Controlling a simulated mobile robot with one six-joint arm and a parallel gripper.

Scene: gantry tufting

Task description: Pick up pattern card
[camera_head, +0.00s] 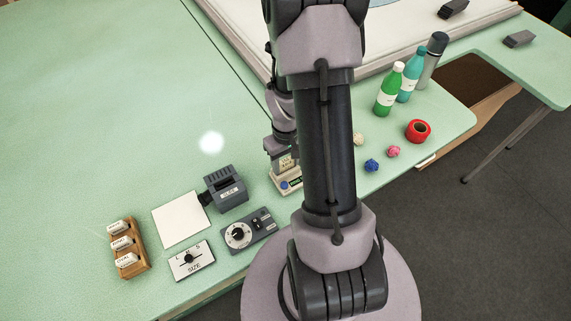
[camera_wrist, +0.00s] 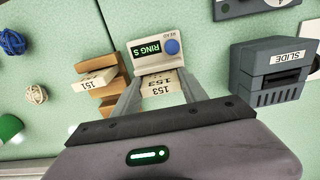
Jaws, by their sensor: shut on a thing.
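My gripper (camera_wrist: 160,84) is shut on a pale pattern card (camera_wrist: 158,91) labelled 153, with one finger on each side of it. The far end of the card is up against a cream reader (camera_wrist: 154,50) with a blue button and a green screen that reads "RING S". I cannot tell whether the card is inserted in it. In the head view the card (camera_head: 287,163) is partly hidden by my gripper, above the reader (camera_head: 289,183). Another card (camera_wrist: 95,80), labelled 151, rests on a wooden rack (camera_wrist: 108,95) beside my gripper.
A grey box (camera_head: 226,189) marked SLIDE, a dial panel (camera_head: 249,231), a SIZE panel (camera_head: 191,261), a white sheet (camera_head: 181,220) and a wooden stamp holder (camera_head: 128,247) stand left of the reader. Yarn balls (camera_head: 372,165), red tape (camera_head: 418,131) and bottles (camera_head: 388,90) are at right.

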